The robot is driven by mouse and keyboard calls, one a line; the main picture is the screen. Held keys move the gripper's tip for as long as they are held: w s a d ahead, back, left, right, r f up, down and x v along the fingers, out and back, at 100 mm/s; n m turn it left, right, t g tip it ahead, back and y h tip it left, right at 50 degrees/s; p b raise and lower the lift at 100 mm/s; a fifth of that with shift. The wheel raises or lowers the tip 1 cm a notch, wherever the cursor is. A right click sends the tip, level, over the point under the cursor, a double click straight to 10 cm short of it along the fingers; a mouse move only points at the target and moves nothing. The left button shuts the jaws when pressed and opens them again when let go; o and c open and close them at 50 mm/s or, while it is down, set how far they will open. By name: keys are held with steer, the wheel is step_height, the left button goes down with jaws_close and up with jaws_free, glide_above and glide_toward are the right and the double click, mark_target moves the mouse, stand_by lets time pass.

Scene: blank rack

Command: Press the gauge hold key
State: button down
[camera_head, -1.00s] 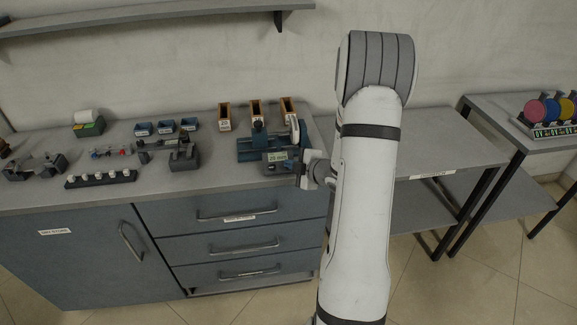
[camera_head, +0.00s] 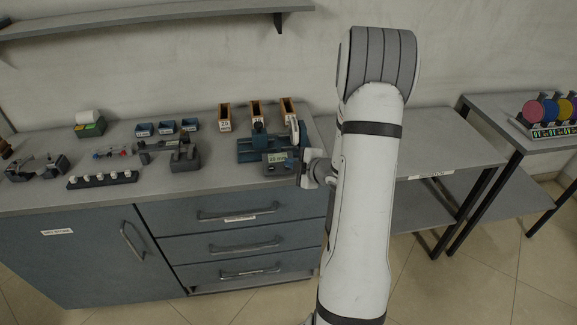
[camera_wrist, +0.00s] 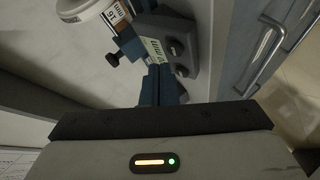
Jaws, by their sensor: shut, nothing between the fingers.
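The gauge (camera_head: 277,162) is a dark unit with a pale display, at the front of a blue fixture (camera_head: 258,146) on the cabinet top. In the wrist view its pale display panel (camera_wrist: 155,48) and two dark round keys (camera_wrist: 178,48) show just beyond my fingers. I cannot read which key is hold. My gripper (camera_wrist: 160,70) is shut and empty, its tips close to the gauge's face beside the keys. Whether they touch it is unclear.
Wooden bins (camera_head: 256,114) and blue trays (camera_head: 167,127) stand behind. A row of small white-topped pieces (camera_head: 103,179) and a dark clamp-like device (camera_head: 185,157) lie to the left. Drawer handles (camera_head: 240,213) project from the cabinet front. A lower side table (camera_head: 450,150) stands at right.

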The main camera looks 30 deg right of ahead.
steer(key=r+p, duration=0.1)
steer(key=s+r+p, duration=0.1)
steer(key=r, duration=0.1)
steer(key=s+r+p, duration=0.1)
steer(key=shift+a+r+p, duration=0.2)
steer(key=shift+a+p, duration=0.1)
steer(key=shift+p, duration=0.05)
stand_by(0.4)
